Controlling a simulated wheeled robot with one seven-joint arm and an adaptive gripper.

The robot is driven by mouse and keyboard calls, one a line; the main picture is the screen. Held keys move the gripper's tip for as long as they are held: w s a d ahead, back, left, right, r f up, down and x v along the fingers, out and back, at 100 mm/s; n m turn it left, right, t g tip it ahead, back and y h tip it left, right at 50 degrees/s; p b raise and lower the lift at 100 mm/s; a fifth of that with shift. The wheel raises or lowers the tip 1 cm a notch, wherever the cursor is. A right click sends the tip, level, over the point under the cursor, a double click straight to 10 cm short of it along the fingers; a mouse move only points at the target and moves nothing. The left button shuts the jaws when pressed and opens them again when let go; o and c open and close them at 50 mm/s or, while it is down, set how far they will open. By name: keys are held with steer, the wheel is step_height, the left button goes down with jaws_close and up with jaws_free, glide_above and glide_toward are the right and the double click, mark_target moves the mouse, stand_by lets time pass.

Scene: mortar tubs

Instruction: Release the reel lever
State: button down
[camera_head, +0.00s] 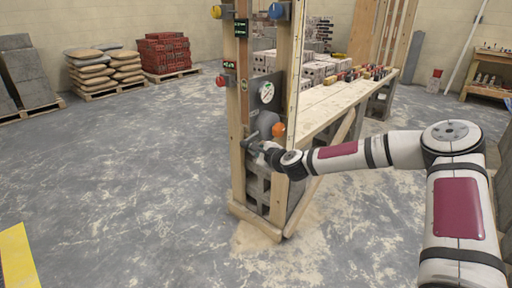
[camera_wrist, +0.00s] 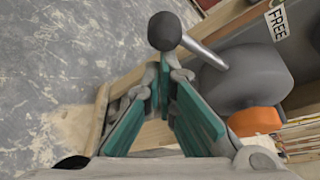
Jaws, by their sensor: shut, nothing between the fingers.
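The reel lever is a metal rod with a dark ball knob (camera_wrist: 164,31). In the wrist view its rod runs right and down to the rounded grey reel body (camera_wrist: 225,80). My gripper (camera_wrist: 166,78) is shut and empty, its teal-padded fingers converging just below the knob. I cannot tell whether the fingertips touch it. A label reading FREE (camera_wrist: 277,22) sits on the grey panel at upper right. In the head view the grey reel (camera_head: 268,124) is on the wooden frame, with the lever (camera_head: 251,139) at its left and my gripper (camera_head: 266,148) close beside it.
An orange part (camera_wrist: 255,121) sits beside the reel. Wooden posts (camera_head: 237,120) and a long plank bench (camera_head: 335,98) stand close to my arm. Concrete blocks (camera_head: 258,190) fill the frame's base. The floor at left is open.

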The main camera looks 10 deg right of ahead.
steer(key=r+m+p, duration=0.1)
steer(key=p, duration=0.1)
steer(key=r+m+g+y+p, duration=0.1)
steer(key=r+m+g+p, duration=0.1)
steer(key=p, duration=0.1)
steer(key=shift+s+a+r+m+y+p, duration=0.25)
steer(key=shift+a+r+m+y+p, duration=0.05)
steer(key=shift+a+r+m, duration=0.1)
steer(key=shift+r+p, duration=0.6)
steer(key=shift+r, duration=0.15)
steer(key=shift+f, duration=0.15)
